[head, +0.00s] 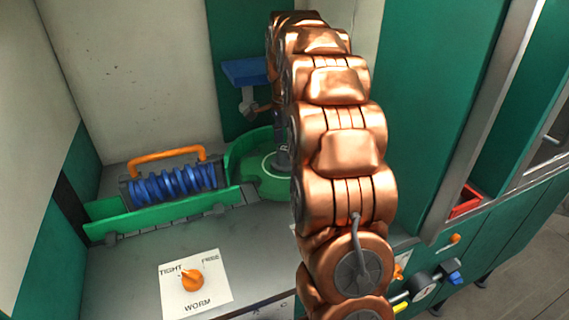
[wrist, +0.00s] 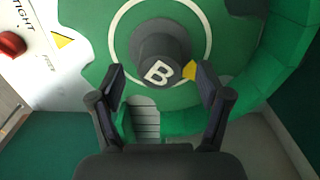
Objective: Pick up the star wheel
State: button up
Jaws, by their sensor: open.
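The star wheel (wrist: 108,52) is a green, scalloped disc with a white ring on its top. A dark grey hub marked with a white B (wrist: 152,48) rises from its middle. In the head view the green wheel (head: 266,184) is partly hidden behind my copper arm. My gripper (wrist: 160,82) is open in the wrist view. Its two dark fingers are spread to either side of the hub, at its near side, with nothing held between them. I cannot tell how far above the wheel the fingertips are.
A curved green guide wall (wrist: 284,62) borders the wheel on the right. In the head view, a blue worm screw (head: 175,185) with an orange handle (head: 165,153) lies left of the wheel. An orange knob (head: 192,279) sits on a white TIGHT/FREE plate in front.

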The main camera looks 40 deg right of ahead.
aim_at(272, 168)
jog(key=shift+f+p, duration=0.35)
jog(key=shift+f, duration=0.95)
grip_shut()
